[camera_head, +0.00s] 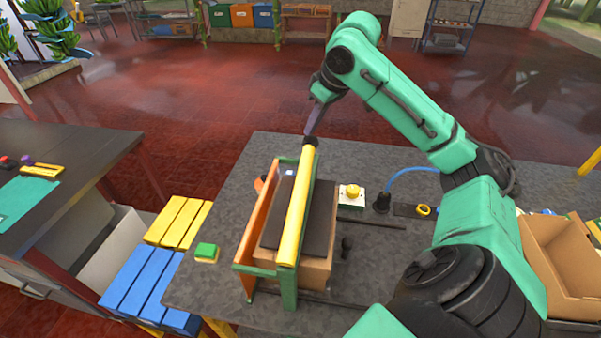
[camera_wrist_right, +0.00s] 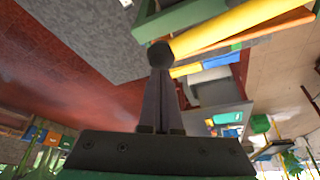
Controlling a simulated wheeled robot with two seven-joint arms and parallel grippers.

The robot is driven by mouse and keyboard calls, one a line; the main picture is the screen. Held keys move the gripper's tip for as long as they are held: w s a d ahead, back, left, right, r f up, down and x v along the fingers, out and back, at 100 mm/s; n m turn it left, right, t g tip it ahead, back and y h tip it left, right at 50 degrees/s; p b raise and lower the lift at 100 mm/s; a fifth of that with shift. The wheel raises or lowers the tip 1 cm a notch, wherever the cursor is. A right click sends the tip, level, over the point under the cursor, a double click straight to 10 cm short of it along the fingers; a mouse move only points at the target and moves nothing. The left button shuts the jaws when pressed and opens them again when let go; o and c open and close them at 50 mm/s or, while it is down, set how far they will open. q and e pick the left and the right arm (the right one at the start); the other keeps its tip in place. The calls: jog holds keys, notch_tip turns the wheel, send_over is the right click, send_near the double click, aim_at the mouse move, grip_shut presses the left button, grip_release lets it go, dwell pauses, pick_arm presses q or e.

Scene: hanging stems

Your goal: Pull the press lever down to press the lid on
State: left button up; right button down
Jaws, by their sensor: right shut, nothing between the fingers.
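The press stands on the grey table, with a green frame (camera_head: 288,288) and an orange side panel (camera_head: 262,222). Its yellow lever (camera_head: 297,215) lies lengthwise above a dark flat plate (camera_head: 321,215) and ends in a black knob (camera_head: 310,141) at the far end. A brown box (camera_head: 314,272) sits under the dark plate; whether a lid is on it is hidden. My right gripper (camera_head: 311,131) is shut and empty, its fingertips at the knob. In the right wrist view the closed fingers (camera_wrist_right: 160,75) meet the knob (camera_wrist_right: 160,54); I cannot tell whether they touch. My left gripper is out of view.
A green button (camera_head: 206,251) is left of the press; a yellow button on a white base (camera_head: 351,194) is right of it. An open cardboard box (camera_head: 566,265) stands at the right. Blue slats (camera_head: 146,283) and yellow slats (camera_head: 178,222) lie beyond the table's left edge.

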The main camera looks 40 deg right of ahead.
aim_at(314, 139)
jog(key=shift+f+b, duration=1.25)
jog(key=shift+f, duration=0.25)
jog(key=shift+f+b, duration=0.85)
jog(key=shift+f, duration=0.2)
jog(key=shift+f+b, duration=0.45)
jog(key=shift+f, duration=0.4)
dwell(3.3)
notch_tip(314, 139, up, 8)
jog(key=p, duration=0.8)
jog(key=shift+r, duration=0.2)
jog(key=shift+f, duration=0.1)
